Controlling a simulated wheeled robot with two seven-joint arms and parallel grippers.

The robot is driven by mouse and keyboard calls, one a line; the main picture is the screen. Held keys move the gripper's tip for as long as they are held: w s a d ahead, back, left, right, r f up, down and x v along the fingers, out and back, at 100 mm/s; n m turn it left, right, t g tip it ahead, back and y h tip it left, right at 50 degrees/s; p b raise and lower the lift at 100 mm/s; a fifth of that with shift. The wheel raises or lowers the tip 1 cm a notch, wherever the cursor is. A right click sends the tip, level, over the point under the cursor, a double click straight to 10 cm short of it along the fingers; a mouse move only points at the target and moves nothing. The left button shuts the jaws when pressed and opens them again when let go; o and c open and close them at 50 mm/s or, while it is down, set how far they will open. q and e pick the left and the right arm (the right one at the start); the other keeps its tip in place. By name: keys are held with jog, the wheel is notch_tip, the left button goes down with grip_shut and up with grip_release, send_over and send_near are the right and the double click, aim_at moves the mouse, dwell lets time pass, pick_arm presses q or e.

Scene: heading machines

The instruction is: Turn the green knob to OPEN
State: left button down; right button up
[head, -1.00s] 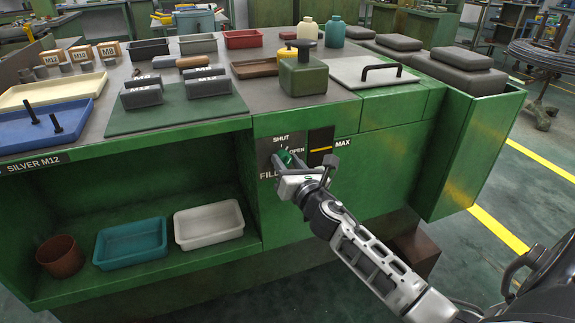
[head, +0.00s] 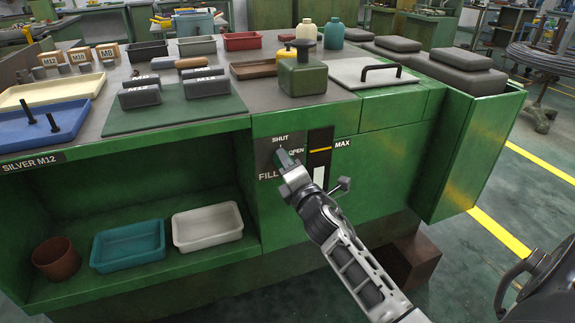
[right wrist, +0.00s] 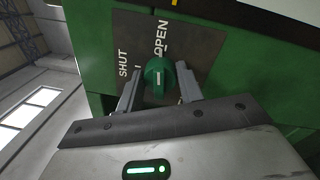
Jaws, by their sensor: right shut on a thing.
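The green knob (right wrist: 159,77) sits on a dark plate (right wrist: 185,45) on the front of the green machine. In the right wrist view its white mark runs up and down, in line with the OPEN label (right wrist: 161,37); the SHUT label (right wrist: 123,62) is to the left. My right gripper (right wrist: 160,88) is shut on the knob, one finger on each side. In the head view my right gripper (head: 284,161) covers most of the knob, and the SHUT label (head: 280,139) shows above it. My left gripper is not in view.
A level gauge (head: 319,160) marked MAX is just right of the knob. An open shelf left of it holds a teal tray (head: 128,245), a white tray (head: 207,228) and a brown cup (head: 56,258). A green drawer (head: 470,150) juts out at the right.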

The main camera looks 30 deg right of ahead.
jog(key=shift+m, duration=1)
jog(key=o, duration=1)
jog(key=v, duration=1.6)
